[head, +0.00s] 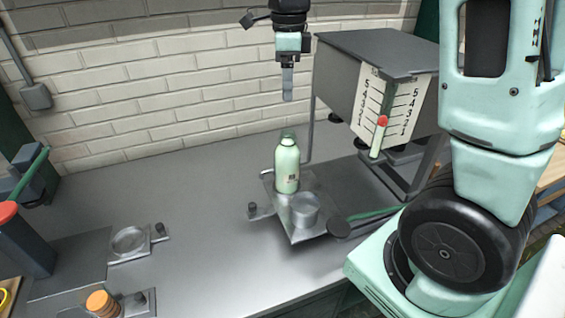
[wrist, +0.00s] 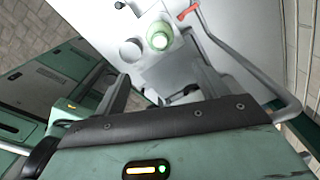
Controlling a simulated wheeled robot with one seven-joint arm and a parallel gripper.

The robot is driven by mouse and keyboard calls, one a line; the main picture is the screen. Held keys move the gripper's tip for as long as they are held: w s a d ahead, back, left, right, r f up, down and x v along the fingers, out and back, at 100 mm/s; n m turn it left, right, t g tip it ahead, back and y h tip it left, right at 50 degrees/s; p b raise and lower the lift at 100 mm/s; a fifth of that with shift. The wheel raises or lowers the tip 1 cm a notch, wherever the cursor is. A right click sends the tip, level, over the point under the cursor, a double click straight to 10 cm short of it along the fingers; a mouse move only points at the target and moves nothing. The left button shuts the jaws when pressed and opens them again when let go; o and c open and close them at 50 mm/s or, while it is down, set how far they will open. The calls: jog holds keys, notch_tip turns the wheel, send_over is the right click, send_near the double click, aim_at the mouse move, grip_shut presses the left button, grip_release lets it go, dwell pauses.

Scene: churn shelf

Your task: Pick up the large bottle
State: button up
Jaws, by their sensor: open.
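The large bottle (head: 287,166) is pale green with a dark green cap and a small label. It stands upright on a grey metal plate (head: 300,236) on the bench, just behind a short grey metal cup (head: 305,210). In the wrist view the bottle (wrist: 159,37) is seen from above, beyond the fingers, beside the round cup (wrist: 130,49). My gripper (head: 288,96) points down above the bottle, with a clear gap between fingertips and cap. In the wrist view my gripper (wrist: 158,92) has its two fingers apart with nothing between them.
A grey box-like housing (head: 370,52) with a numbered scale (head: 385,108) and red marker stands right of the bottle. A thin bent pipe (head: 310,120) rises close by the bottle. A ring holder (head: 130,241) lies on the left. The bench between is clear.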

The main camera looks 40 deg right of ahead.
jog(key=p, duration=0.2)
send_near(287, 162)
jog(key=w+d, duration=0.2)
jog(key=shift+w+d+r, duration=0.1)
jog(key=shift+w+r, duration=0.2)
jog(key=shift+w, duration=0.1)
jog(key=shift+f+p, duration=1.25)
jog(key=shift+f, duration=1.4)
grip_shut()
